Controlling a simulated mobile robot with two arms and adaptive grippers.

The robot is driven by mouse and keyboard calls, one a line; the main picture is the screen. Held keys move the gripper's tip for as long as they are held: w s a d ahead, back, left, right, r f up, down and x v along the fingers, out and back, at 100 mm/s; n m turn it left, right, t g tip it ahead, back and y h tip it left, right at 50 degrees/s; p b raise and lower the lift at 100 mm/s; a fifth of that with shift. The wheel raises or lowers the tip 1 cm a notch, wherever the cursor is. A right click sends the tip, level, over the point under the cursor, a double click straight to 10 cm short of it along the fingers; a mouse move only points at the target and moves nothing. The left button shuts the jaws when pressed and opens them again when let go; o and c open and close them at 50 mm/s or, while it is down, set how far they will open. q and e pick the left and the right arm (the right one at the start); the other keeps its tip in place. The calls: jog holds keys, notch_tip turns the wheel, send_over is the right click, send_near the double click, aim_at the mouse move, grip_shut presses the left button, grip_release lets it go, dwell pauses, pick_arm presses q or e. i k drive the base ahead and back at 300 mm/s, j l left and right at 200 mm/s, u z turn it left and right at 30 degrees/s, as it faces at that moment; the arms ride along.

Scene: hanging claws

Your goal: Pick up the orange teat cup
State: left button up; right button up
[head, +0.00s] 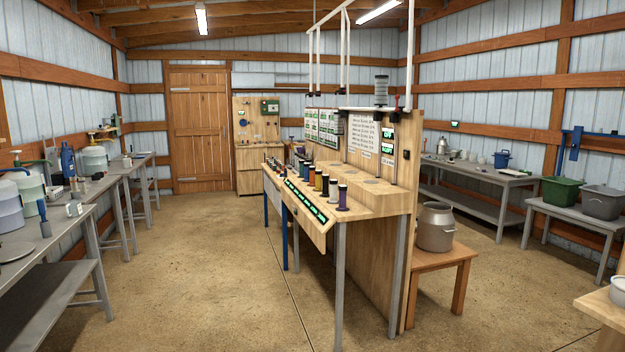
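A row of several small upright cups in different colours stands on the shelf of the wooden bench (385,202) in the middle of the room. The nearest is a purple cup (342,198), then a white cup (333,193). Behind them is a yellow-orange cup (325,186), with another warm-coloured cup (318,181) just beyond it. They are too small to tell surely which is the orange teat cup. A blue cup (308,174) stands farther back. Neither of my grippers is in view.
A metal milk can (436,228) stands on a low wooden table right of the bench. Grey workbenches (60,222) line the left wall. More tables with a green bin (561,192) stand at right. The concrete floor (190,270) left of the bench is clear.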

aim_at(311, 169)
jog(key=i+j+u, duration=0.3)
jog(key=i, duration=0.3)
jog(key=i+u, duration=0.35)
jog(key=i, duration=2.4)
jog(key=i+j+z, duration=0.25)
jog(key=i+z, duration=0.2)
jog(key=i, duration=0.2)
jog(key=i+j+z, duration=0.4)
jog(key=i, duration=0.2)
jog(key=i+j+z, duration=0.45)
jog(key=i+j, duration=0.1)
jog(key=j, duration=0.1)
